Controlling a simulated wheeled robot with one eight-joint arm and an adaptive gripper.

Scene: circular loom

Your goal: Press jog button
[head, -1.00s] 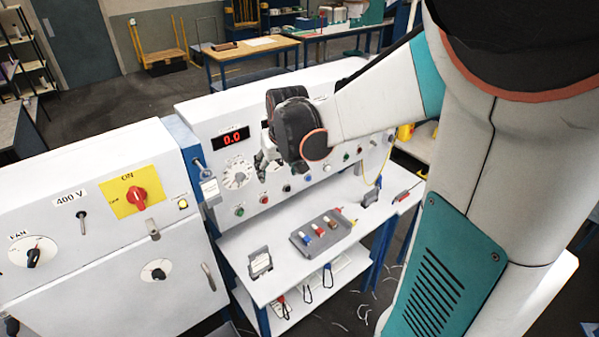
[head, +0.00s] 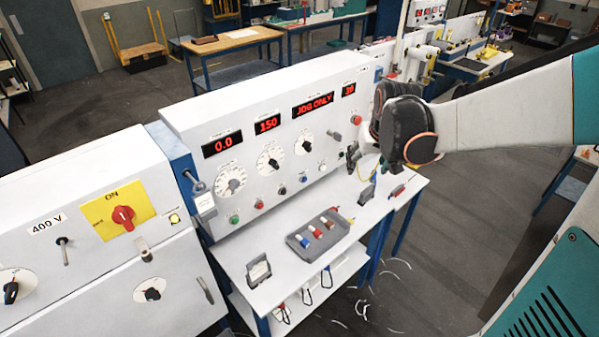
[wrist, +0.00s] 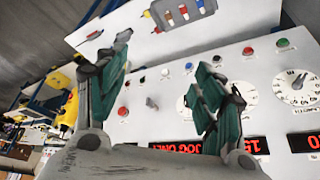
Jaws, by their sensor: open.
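The control panel (head: 200,150) has a sloping white front with a row of small buttons along its lower edge. A green button (head: 234,219), a red button (head: 259,205), a dark one (head: 282,190) and a blue one (head: 303,178) show there. The wrist view, upside down, shows the green (wrist: 282,43), red (wrist: 248,50) and blue (wrist: 188,66) buttons. Labels are too small to tell which is the jog button. My gripper (head: 360,160) is at the panel's right end, open and empty. In the wrist view its fingers (wrist: 165,55) are spread apart before the panel.
A display (head: 313,105) reads "JOG ONLY". A grey tray (head: 300,241) with coloured pieces lies on the white shelf (head: 228,258) below the panel. A grey holder (head: 258,271) stands at its front left. A red knob (head: 357,120) protrudes near my gripper.

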